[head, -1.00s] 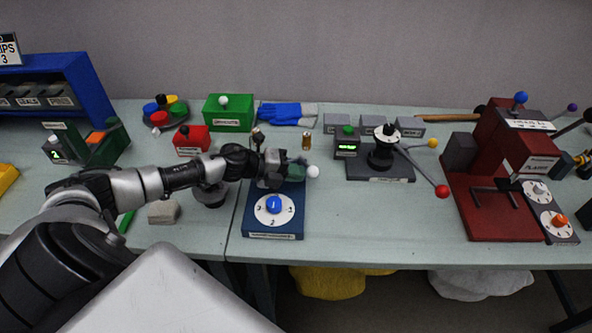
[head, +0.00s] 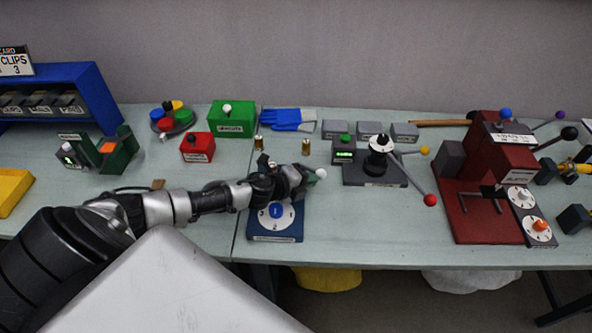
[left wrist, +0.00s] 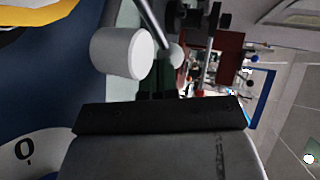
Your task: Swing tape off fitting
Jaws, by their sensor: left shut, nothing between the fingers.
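A blue-based dial unit (head: 275,237) with a white numbered dial and blue knob stands near the table's front edge. My left gripper (head: 304,178) is over the back of this unit, partly hiding it, shut with nothing between its fingers. A white ball (head: 321,174) shows just right of the fingertips. In the left wrist view a white cylinder (left wrist: 118,52) and a small white ball (left wrist: 176,55) lie beyond the dark finger pad. A brass fitting (head: 306,147) stands behind the gripper. I cannot make out the tape. My right gripper is out of view.
A grey unit with a red-ended lever (head: 374,178) stands to the right, and a dark red press (head: 478,226) beyond it. A red box (head: 197,148) and a green box (head: 231,120) stand behind my left arm. Bare table lies right of the dial unit.

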